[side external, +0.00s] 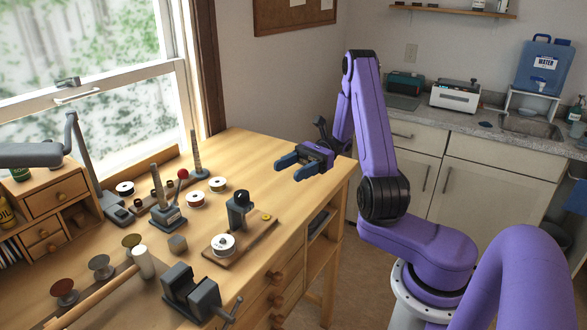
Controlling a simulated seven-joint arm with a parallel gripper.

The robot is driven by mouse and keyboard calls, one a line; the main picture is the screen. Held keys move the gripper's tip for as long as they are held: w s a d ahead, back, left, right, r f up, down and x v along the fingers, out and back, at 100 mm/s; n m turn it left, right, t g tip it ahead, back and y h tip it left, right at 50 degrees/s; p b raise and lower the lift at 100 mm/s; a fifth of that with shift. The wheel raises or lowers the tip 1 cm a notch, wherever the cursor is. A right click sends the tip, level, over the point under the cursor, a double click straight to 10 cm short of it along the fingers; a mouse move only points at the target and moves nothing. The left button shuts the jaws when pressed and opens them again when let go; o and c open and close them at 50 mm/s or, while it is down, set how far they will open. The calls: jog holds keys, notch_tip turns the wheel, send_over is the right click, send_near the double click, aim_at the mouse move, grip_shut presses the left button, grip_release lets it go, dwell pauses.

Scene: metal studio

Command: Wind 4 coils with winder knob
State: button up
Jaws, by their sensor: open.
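My gripper (284,168) hangs in the air above the right part of the wooden bench. Its blue fingers are apart with nothing between them, and they point left. A small winder with a dark upright post (238,215) stands on a wooden base board (240,244), below and to the left of my gripper, not touched. A white spool (222,244) sits at the front left of the board. A small yellow round piece (266,216) is at its far right end. I cannot tell which part is the knob, nor see any wound coils.
A grey vise (190,293) is at the bench's front. Several spools, including a white-rimmed one (195,199), lie left of the winder. The bench's right back is clear.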

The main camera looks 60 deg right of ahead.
dwell(0.4)
jog(key=n+g, duration=0.2)
jog(key=g, duration=0.2)
send_near(236, 198)
jog(key=a, duration=1)
jog(key=shift+a+f, duration=0.15)
jog(key=shift+f, duration=0.05)
jog(key=c, duration=1)
